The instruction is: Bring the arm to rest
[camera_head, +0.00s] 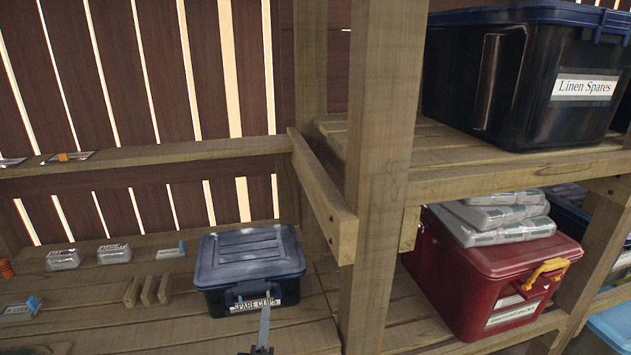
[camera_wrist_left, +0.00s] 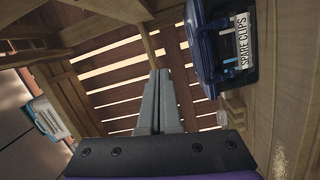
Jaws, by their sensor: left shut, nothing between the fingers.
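My left gripper (camera_head: 265,313) shows at the bottom of the head view, in front of the dark blue bin (camera_head: 249,258) labelled "SPARE CLIPS". Its fingers are together with nothing between them. They also show shut in the left wrist view (camera_wrist_left: 158,78). In that view the blue bin (camera_wrist_left: 208,50) lies to the right of the fingers, with a visible gap. The bin's lid (camera_head: 249,245) is down, and the bin stands on the wooden bench. Most of my left arm is hidden below the frame. My right gripper is in neither view.
A wooden post (camera_head: 381,150) stands right of the blue bin. Beyond it are a red bin (camera_head: 470,275) with grey packs on top and a black "Linen Spares" bin (camera_head: 515,75) on the upper shelf. Wooden slats (camera_head: 148,291) and wrapped packs (camera_head: 63,259) lie on the bench's left.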

